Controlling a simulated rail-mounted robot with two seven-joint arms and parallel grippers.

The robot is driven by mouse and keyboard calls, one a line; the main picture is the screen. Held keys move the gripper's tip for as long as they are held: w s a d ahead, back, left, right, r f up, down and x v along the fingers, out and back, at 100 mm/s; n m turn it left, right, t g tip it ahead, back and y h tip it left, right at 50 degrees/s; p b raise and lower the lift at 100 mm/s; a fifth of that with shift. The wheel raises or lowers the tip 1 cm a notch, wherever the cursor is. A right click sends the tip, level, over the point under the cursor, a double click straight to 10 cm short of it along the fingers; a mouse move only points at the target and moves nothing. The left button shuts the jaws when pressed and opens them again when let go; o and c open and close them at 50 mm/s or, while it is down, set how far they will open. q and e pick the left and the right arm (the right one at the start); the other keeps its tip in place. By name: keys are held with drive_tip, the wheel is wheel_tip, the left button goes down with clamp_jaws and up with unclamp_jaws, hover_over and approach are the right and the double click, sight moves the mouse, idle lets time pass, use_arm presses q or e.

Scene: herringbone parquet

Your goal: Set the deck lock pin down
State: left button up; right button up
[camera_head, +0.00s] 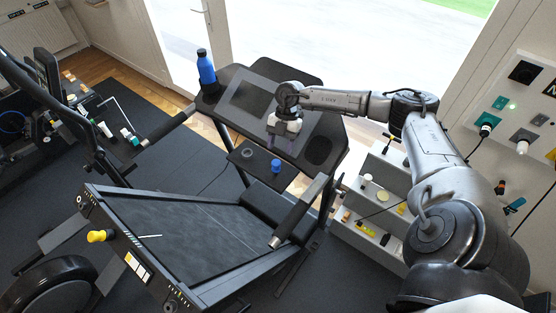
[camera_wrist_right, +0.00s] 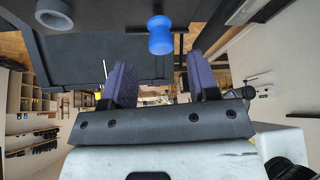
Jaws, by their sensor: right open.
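My right gripper (camera_head: 281,144) hangs over the treadmill's console, its fingers pointing down, apart and empty. In the wrist view its two purple fingers (camera_wrist_right: 161,78) stand apart with nothing between them. A blue waisted knob (camera_head: 276,165) is on the small dark shelf just below the gripper; it also shows beyond the fingertips in the wrist view (camera_wrist_right: 160,36). A grey ring (camera_head: 247,153) lies left of it and shows in the wrist view (camera_wrist_right: 54,14). A yellow knob (camera_head: 98,236) is at the treadmill frame's near end. I cannot tell which piece is the lock pin. My left gripper is out of view.
A blue bottle (camera_head: 206,72) stands at the console's left corner. The treadmill deck (camera_head: 200,236) is tilted, with handrails (camera_head: 297,214) beside it. A white shelf unit (camera_head: 375,215) with small items stands to the right. The dark floor mat at left has free room.

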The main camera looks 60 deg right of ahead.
drive_tip(key=shift+b+v, duration=0.7)
drive_tip(key=shift+v, duration=2.2)
drive_tip(key=shift+a, duration=0.1)
